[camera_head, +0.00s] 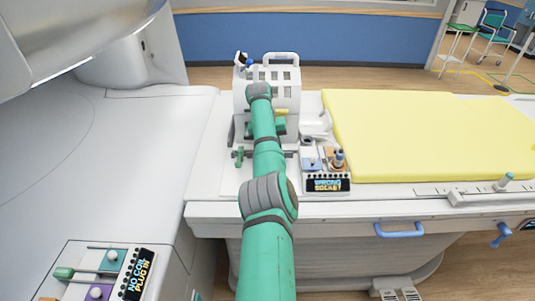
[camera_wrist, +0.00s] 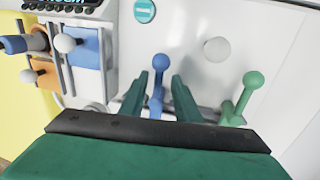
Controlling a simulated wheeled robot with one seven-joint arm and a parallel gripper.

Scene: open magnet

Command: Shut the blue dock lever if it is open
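The blue lever (camera_wrist: 158,85) with a round knob shows in the wrist view, in the gap between the fingers of my gripper (camera_wrist: 160,92). The fingers are spread with a gap between them, and I cannot tell if either touches the lever. The lever points up in that picture; whether that is its open or shut position I cannot tell. A green lever (camera_wrist: 243,98) stands to its right, tilted; it also shows in the head view (camera_head: 239,155).
A socket panel (camera_wrist: 85,48) with blue and orange parts and white knobs is at the wrist view's upper left. A white knob (camera_wrist: 216,50) sits on the white surface. A yellow mattress (camera_head: 430,135) lies to the right. Blue handles (camera_head: 400,230) are on the table's side.

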